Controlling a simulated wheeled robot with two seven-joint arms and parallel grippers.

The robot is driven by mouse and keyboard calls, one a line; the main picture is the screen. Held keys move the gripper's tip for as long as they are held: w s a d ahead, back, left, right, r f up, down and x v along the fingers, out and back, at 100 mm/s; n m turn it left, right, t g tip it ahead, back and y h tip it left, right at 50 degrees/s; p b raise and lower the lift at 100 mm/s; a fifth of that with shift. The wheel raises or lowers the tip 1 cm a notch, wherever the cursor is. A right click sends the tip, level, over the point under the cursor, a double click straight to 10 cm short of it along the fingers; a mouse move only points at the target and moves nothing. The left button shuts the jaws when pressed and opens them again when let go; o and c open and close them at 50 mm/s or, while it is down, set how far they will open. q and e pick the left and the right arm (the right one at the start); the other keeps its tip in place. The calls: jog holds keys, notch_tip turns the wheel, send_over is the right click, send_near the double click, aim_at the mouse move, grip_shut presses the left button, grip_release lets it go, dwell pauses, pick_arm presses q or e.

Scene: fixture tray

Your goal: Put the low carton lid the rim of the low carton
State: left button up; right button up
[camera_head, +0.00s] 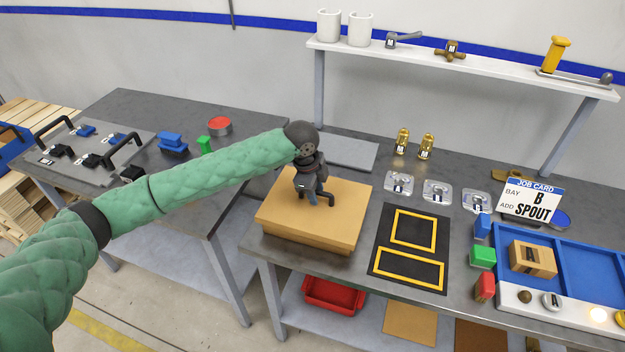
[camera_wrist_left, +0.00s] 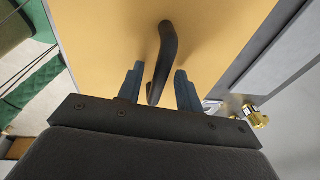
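The low carton lid (camera_head: 345,197) is a flat tan cover with a dark bar handle on top. It sits at the left end of the right bench; I cannot tell how much of the tan body under it is the low carton. My left gripper (camera_head: 314,198) is above the lid's middle, at the handle. In the left wrist view, the two blue-grey fingers (camera_wrist_left: 158,82) are apart, one on each side of the black handle (camera_wrist_left: 167,45), with gaps visible. The lid's tan top (camera_wrist_left: 220,40) fills most of that view. My right gripper is not in view.
A black mat with yellow outlines (camera_head: 383,251) lies right of the carton. Behind it are metal plates (camera_head: 399,183) and brass fittings (camera_head: 402,141). A blue tray (camera_head: 575,262) and coloured blocks stand at the right. A grey slab (camera_head: 347,152) lies behind the carton.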

aim_at(308, 203)
pick_arm(q)
jog(key=shift+a+r, duration=0.1)
jog(key=shift+r, duration=0.3)
jog(key=b+v, duration=0.2)
jog(key=v, duration=0.1)
jog(key=b+v, duration=0.2)
jog(key=v, duration=0.6)
jog(key=shift+b, duration=0.35)
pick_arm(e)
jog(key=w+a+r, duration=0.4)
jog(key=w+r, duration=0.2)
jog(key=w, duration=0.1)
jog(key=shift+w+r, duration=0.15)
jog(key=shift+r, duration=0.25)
pick_arm(q)
jog(key=shift+s+f, duration=0.1)
jog(key=shift+f, duration=0.05)
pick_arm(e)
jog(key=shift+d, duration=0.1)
